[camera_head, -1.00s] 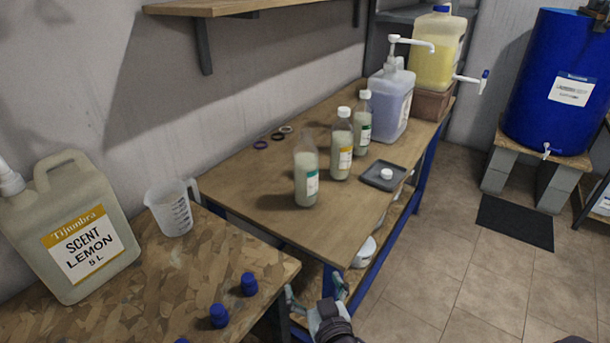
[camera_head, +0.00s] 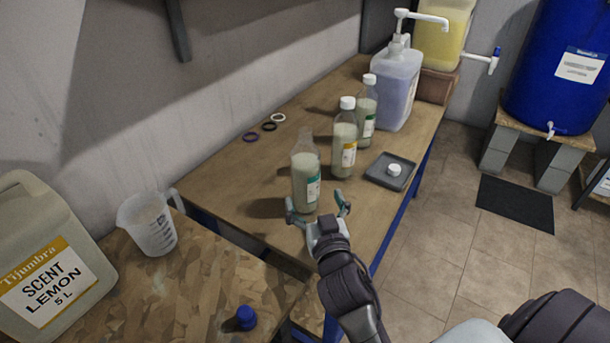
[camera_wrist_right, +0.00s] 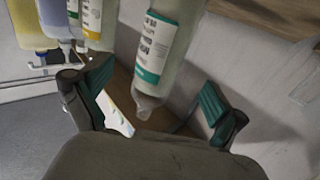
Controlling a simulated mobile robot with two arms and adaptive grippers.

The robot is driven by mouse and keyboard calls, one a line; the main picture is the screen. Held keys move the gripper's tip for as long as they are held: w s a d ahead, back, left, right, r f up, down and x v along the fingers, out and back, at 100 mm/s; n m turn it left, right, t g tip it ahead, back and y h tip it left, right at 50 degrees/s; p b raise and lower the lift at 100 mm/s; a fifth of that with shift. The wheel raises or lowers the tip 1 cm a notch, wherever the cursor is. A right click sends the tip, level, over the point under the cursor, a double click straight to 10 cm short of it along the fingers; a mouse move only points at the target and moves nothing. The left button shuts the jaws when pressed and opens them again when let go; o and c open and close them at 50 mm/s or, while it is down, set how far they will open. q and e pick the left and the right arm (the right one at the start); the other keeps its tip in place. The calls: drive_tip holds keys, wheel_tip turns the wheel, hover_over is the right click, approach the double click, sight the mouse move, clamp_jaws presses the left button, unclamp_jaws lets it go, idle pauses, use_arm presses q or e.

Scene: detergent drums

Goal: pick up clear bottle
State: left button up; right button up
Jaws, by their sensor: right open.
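The clear bottle (camera_head: 304,182) stands upright on the wooden table in the head view. It has no cap, holds a pale liquid and has a white and teal label. My right gripper (camera_head: 317,204) is open at the near side of this bottle, low down, with its two fingers spread. In the right wrist view, the bottle (camera_wrist_right: 166,48) appears inverted, between and beyond the open fingers of the right gripper (camera_wrist_right: 150,98). I cannot tell whether a finger touches it. My left gripper is not in view.
Two white-capped bottles, one with a yellow label (camera_head: 344,148) and one with a green label (camera_head: 367,112), stand close behind. A grey tray (camera_head: 376,178) with a white cap (camera_head: 394,170) lies to the right. A measuring jug (camera_head: 150,225) stands on the nearer bench.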

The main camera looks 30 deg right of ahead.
sight(305, 179)
drive_tip(key=shift+x, duration=0.8)
drive_tip(key=shift+w+d+f, duration=0.1)
drive_tip(key=shift+w+f, duration=0.05)
drive_tip(key=shift+w, duration=0.2)
drive_tip(key=x, duration=0.5)
drive_tip(key=shift+f+b, duration=0.1)
drive_tip(key=shift+b, duration=0.2)
drive_tip(key=shift+w, duration=0.15)
drive_tip(key=c, duration=0.4)
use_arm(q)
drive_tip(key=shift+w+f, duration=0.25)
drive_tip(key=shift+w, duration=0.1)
use_arm(e)
drive_tip(key=c, duration=1.3)
